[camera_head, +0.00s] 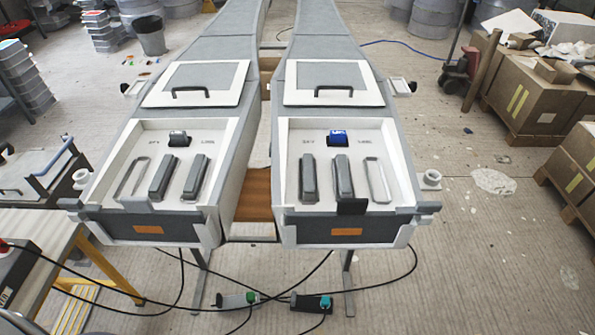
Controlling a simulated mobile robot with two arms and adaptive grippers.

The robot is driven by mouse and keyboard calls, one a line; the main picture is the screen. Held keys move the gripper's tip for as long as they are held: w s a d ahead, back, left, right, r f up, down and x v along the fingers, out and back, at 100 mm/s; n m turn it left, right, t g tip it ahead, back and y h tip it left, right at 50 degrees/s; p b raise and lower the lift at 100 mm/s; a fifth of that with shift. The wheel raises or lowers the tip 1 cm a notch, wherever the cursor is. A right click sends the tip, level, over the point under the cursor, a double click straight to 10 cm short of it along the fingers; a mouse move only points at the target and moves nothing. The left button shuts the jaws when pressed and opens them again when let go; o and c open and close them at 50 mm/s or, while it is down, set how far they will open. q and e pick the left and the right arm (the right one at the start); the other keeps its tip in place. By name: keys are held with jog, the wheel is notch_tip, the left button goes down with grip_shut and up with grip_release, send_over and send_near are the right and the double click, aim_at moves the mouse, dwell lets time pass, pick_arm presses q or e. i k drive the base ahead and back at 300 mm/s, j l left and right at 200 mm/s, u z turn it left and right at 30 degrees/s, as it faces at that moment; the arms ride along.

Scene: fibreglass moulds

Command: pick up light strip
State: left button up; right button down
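No thing here can be told for certain as the light strip. In the left mould's white recessed panel, two dark grey elongated bars (163,176) (195,177) lie side by side, with a pale narrow loop-shaped outline (131,178) to their left. In the right mould's panel, two similar grey bars (309,177) (343,177) lie side by side, with a pale loop-shaped outline (377,180) to their right. Neither of my grippers shows in the head view.
The long grey moulds (228,40) (318,38) stand side by side with a narrow gap. Black cables (180,300) and two small tools (238,300) (311,302) lie below the front edges. Cardboard boxes (530,95) stand right; a workbench (60,235) stands left.

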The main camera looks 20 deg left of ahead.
aim_at(191, 188)
jog(key=u, duration=1.25)
